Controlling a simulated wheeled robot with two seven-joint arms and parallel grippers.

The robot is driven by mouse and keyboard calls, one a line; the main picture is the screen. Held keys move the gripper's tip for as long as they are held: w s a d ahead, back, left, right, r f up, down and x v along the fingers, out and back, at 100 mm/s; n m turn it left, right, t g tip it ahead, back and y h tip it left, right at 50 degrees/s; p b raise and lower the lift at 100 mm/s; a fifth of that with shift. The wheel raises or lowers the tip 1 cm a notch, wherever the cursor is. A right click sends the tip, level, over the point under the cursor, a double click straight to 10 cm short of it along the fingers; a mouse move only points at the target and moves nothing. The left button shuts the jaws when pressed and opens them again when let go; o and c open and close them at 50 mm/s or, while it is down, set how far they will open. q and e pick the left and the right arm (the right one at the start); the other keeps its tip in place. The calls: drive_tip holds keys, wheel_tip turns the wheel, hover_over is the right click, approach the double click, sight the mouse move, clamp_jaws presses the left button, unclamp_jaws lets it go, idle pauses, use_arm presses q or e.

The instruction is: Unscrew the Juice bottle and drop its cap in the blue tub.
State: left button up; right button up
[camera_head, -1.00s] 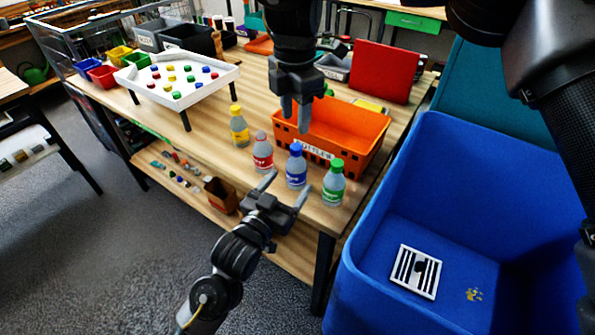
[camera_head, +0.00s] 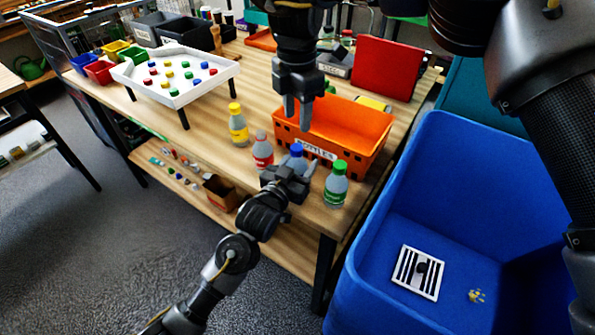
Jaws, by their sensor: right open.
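My right gripper (camera_head: 296,113) is open and empty, pointing down above the bottles, in front of the orange crate. The big blue tub (camera_head: 385,235) stands at the right.
The orange crate (camera_head: 368,128) stands right behind the bottles. A white tray (camera_head: 183,96) with coloured caps stands on legs at the left. A red panel (camera_head: 386,68) stands at the back. A striped card (camera_head: 418,273) lies in the tub.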

sight(297, 148)
use_arm(q)
drive_tip(key=shift+s+d+r, duration=0.1)
drive_tip(key=shift+s+r, duration=0.15)
drive_tip(key=shift+s, duration=0.05)
drive_tip(key=c, duration=0.5)
use_arm(e)
drive_tip(key=shift+s+r, duration=0.3)
drive_tip(key=shift+s, duration=0.1)
use_arm(q)
drive_tip(key=shift+c, duration=1.1)
use_arm(e)
drive_tip(key=shift+d, duration=0.1)
use_arm(q)
drive_tip(key=shift+w+f, duration=0.15)
clamp_jaws()
use_arm(e)
drive_tip(key=shift+w+f, duration=0.15)
drive_tip(key=shift+w, duration=0.05)
drive_tip(key=m, duration=0.5)
drive_tip(key=shift+s, duration=0.2)
drive_tip(key=m, duration=0.4)
drive_tip(key=shift+m, duration=0.4)
drive_tip(key=m, duration=0.8)
drive_tip(key=shift+s+r, duration=0.1)
drive_tip(key=shift+r, duration=0.1)
drive_tip(key=shift+f, duration=4.05)
